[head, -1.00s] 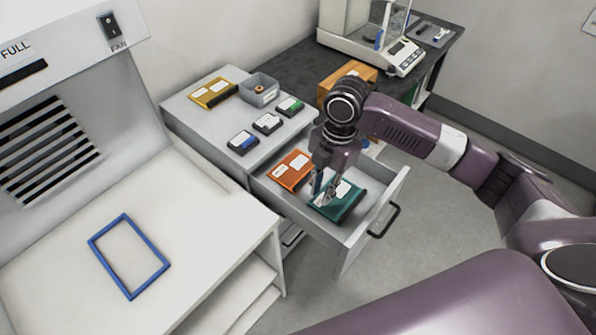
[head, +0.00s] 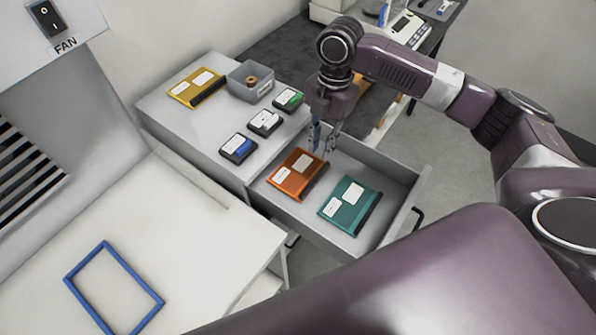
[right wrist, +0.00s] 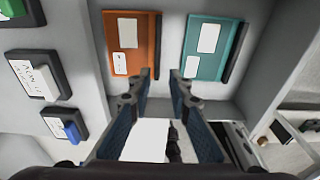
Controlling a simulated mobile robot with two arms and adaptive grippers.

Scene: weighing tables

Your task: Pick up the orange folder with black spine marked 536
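The orange folder (head: 290,185) with a dark spine and white labels lies flat in the open drawer (head: 400,190). It also shows in the right wrist view (right wrist: 142,45), at the upper left of the fingers. Its label text is too small to read. My right gripper (head: 325,140) is over the drawer, near the folder's far end. In the right wrist view the gripper (right wrist: 160,76) has its fingers apart with nothing between them; it appears to be above the folder and not touching it. My left gripper is not in view.
A teal folder (head: 342,214) lies beside the orange one in the drawer. On the cabinet top are a yellow folder (head: 187,93), a grey bin (head: 240,84) and small dark boxes (head: 238,147). A blue frame (head: 85,265) lies on the white bench.

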